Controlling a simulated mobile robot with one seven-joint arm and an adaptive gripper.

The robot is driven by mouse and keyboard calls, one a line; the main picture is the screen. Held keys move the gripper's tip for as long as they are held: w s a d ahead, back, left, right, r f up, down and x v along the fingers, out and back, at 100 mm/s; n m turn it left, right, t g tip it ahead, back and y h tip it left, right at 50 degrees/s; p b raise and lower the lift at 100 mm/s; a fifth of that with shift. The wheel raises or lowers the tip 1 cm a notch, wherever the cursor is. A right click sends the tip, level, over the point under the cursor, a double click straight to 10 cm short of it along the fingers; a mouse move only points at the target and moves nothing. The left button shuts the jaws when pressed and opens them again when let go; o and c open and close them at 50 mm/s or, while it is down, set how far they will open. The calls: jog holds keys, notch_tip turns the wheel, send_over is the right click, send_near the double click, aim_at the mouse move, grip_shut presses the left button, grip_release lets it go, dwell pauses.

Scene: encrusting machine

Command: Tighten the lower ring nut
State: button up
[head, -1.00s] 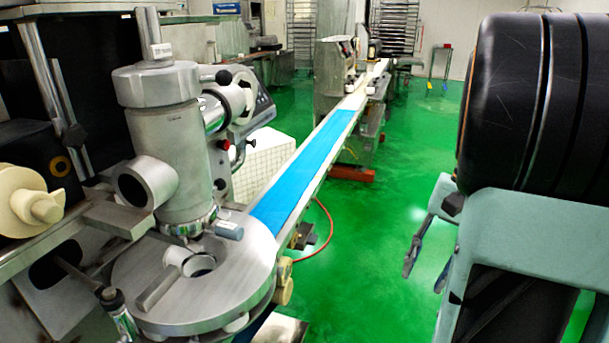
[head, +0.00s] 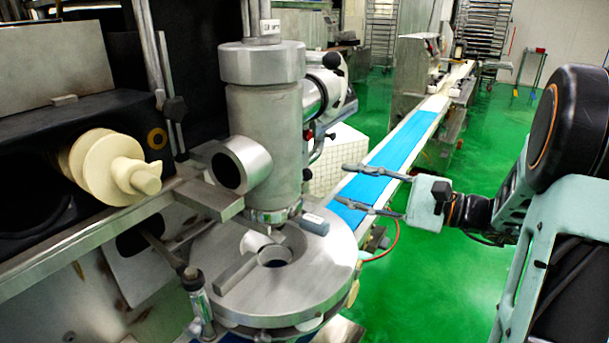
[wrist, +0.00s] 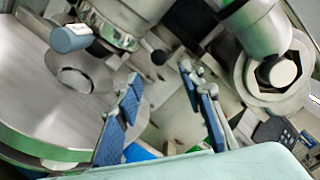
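The lower ring nut (head: 273,214) is a metal ring at the foot of the machine's upright steel cylinder (head: 264,150), just above the round plate. In the wrist view the ring nut (wrist: 112,28) is at the upper left, with a blue-grey cylindrical piece (wrist: 73,38) beside it; that piece also shows in the head view (head: 314,224). My gripper (head: 342,186) is open and empty, to the right of the ring nut and apart from it, with its fingers pointing left. In the wrist view its blue-padded fingers (wrist: 163,76) are spread with nothing between them.
The round steel plate (head: 330,268) lies below the cylinder. A side pipe with a black knob (head: 331,61) projects behind it. The blue conveyor belt (head: 402,145) runs back behind my gripper. Green floor (head: 440,285) is open at the right.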

aim_at(307, 175)
jog(key=x, duration=1)
jog(key=shift+a, duration=0.1)
jog(key=shift+c, duration=0.6)
grip_shut()
